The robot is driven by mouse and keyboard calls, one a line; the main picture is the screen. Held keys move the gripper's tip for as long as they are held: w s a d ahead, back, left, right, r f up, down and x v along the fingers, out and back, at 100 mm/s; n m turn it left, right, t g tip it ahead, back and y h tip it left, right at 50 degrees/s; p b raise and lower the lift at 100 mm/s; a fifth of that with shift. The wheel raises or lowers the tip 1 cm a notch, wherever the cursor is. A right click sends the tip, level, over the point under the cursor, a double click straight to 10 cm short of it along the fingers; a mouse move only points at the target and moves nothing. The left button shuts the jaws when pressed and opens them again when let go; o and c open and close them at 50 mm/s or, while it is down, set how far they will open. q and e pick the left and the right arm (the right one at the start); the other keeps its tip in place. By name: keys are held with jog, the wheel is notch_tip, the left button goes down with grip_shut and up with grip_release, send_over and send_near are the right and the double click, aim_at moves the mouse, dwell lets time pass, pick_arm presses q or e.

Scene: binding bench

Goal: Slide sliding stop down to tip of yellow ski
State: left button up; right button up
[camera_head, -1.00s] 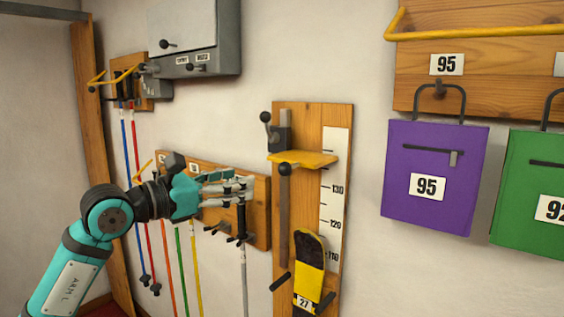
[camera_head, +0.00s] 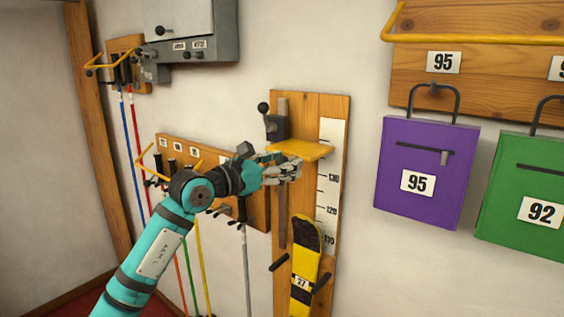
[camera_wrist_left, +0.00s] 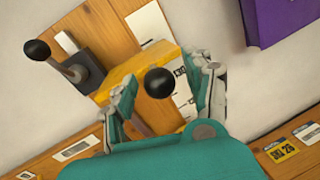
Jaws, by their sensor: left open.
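The sliding stop is a yellow plate (camera_head: 302,149) with a dark clamp and lever (camera_head: 276,127) on a vertical rail of the wooden measuring board. It stands well above the yellow ski (camera_head: 304,262), with a clear gap to the ski's black tip. My left gripper (camera_head: 297,164) is open just below and in front of the plate. In the left wrist view, a round black knob (camera_wrist_left: 159,82) shows between its spread fingers, in front of the yellow plate (camera_wrist_left: 138,78); contact cannot be told. The head view hides the knob behind the gripper. My right gripper is not in view.
A white scale (camera_head: 328,195) runs down the board's right side. Pegs (camera_head: 279,262) flank the ski. A rack with hanging poles (camera_head: 188,152) is left, behind my arm. A purple bag (camera_head: 425,210) and green bag (camera_head: 520,240) hang right.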

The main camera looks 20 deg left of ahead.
pick_arm(q)
jog(key=c, duration=0.4)
grip_shut()
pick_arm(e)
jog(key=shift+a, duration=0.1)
pick_arm(q)
jog(key=shift+w, duration=0.1)
jog(key=shift+f, duration=0.1)
jog(key=shift+f, duration=0.2)
notch_tip(320, 180, down, 17)
jog(key=b, duration=1.4)
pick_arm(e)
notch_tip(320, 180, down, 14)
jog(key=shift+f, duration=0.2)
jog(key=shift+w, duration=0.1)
